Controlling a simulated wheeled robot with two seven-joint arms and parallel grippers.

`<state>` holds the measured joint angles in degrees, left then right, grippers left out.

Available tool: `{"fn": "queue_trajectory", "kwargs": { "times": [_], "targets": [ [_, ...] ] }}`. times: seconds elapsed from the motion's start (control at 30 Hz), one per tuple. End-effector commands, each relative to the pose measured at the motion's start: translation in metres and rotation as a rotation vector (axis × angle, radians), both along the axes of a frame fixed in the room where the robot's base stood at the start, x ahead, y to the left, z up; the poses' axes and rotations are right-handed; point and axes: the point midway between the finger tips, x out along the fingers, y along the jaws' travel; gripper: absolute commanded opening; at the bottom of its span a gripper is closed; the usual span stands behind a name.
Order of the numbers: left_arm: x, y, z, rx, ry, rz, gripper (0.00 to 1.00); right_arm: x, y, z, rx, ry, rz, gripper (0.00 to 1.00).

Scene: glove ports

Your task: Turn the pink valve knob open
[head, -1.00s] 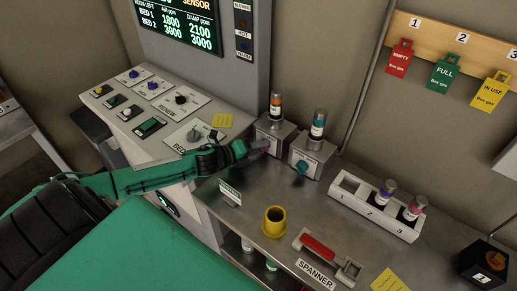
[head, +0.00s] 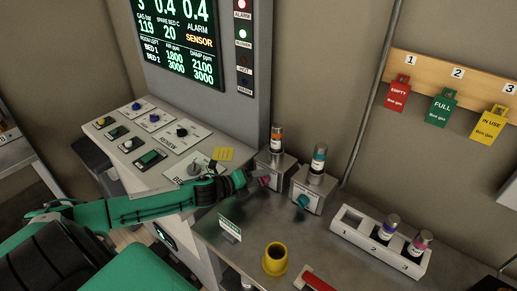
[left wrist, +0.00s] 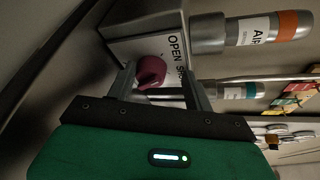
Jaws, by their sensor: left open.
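The pink valve knob (left wrist: 152,72) is on the front of a grey valve box (left wrist: 137,22), beside a label reading "OPEN". In the head view the knob (head: 265,181) shows small at the tip of my left gripper (head: 256,180). In the left wrist view my left gripper (left wrist: 160,84) is open, its fingers on either side of the knob. The knob sits nearer the left finger; I cannot tell whether they touch. My right gripper is not in view.
A second valve box with a teal knob (head: 303,201) stands close on the right. A sloped control panel (head: 150,137) is to the left. A yellow cup (head: 275,260), a small sign (head: 230,229) and a white canister rack (head: 347,233) stand on the metal bench.

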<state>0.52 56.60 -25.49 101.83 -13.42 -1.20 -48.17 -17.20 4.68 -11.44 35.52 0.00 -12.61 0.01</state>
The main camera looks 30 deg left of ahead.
Motion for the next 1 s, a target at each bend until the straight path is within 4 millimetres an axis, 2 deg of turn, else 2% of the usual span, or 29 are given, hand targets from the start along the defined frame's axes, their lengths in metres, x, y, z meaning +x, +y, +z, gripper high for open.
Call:
{"fn": "queue_trajectory", "kwargs": {
  "times": [0.03,0.1,0.17,0.2,0.37,0.6,0.8,1.0],
  "targets": [
    [0.001,-0.002,0.015,0.0,-0.013,-0.009,0.43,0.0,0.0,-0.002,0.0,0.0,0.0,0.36],
    [0.002,-0.003,0.029,0.0,-0.016,-0.013,0.43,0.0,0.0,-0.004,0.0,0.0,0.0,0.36],
    [0.002,-0.003,0.042,-0.002,-0.019,-0.014,0.49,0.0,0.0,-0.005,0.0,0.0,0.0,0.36],
    [0.002,-0.004,0.05,-0.003,-0.019,-0.014,0.43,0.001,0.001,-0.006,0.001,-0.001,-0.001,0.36],
    [0.001,-0.003,0.078,-0.003,-0.016,-0.011,0.43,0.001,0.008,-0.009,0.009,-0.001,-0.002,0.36],
    [0.002,-0.002,0.123,0.0,-0.016,-0.009,0.43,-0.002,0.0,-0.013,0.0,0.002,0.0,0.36],
    [0.002,-0.001,0.155,-0.002,-0.013,-0.006,0.43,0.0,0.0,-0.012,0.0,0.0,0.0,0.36],
    [0.002,-0.001,0.176,-0.002,-0.011,-0.005,0.43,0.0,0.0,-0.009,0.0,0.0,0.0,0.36]
  ]
}}
